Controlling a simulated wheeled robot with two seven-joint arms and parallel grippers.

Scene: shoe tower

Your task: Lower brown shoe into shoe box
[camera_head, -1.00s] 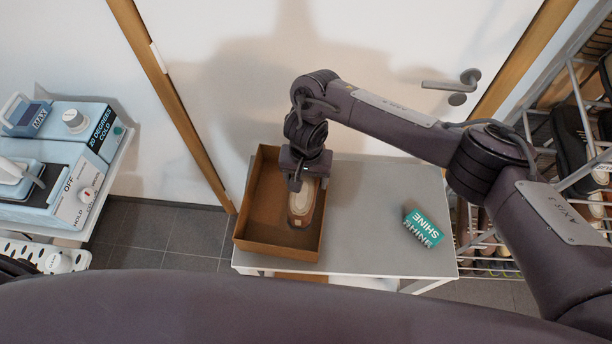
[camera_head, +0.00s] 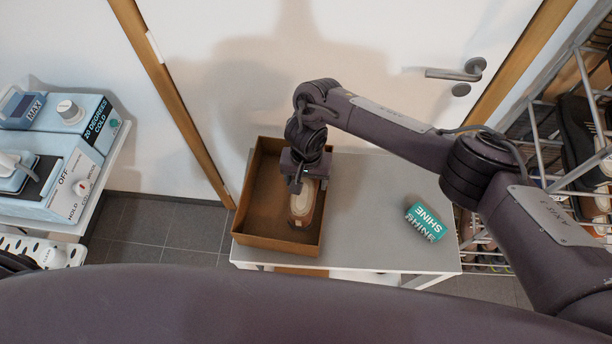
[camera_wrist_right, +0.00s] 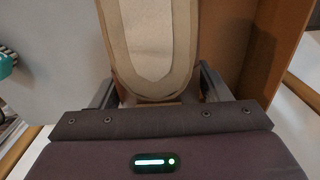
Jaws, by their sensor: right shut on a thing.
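The brown shoe (camera_head: 303,207) has a pale insole and is held in my right gripper (camera_head: 303,182), at the right side of the open brown shoe box (camera_head: 262,241). In the right wrist view the shoe (camera_wrist_right: 150,45) points away from me, its rounded end between the two fingers of the gripper (camera_wrist_right: 157,88). The box wall (camera_wrist_right: 278,50) stands close beside it on the right. The shoe is over or inside the box; I cannot tell whether it touches the floor. The left part of the box is empty. My left gripper is not in view.
The box stands on a grey table (camera_head: 375,215). A teal SHINE tin (camera_head: 425,222) lies on the table at the right. A wire shoe rack (camera_head: 560,160) is at the far right. A blue machine (camera_head: 60,150) stands at the left. A door is behind.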

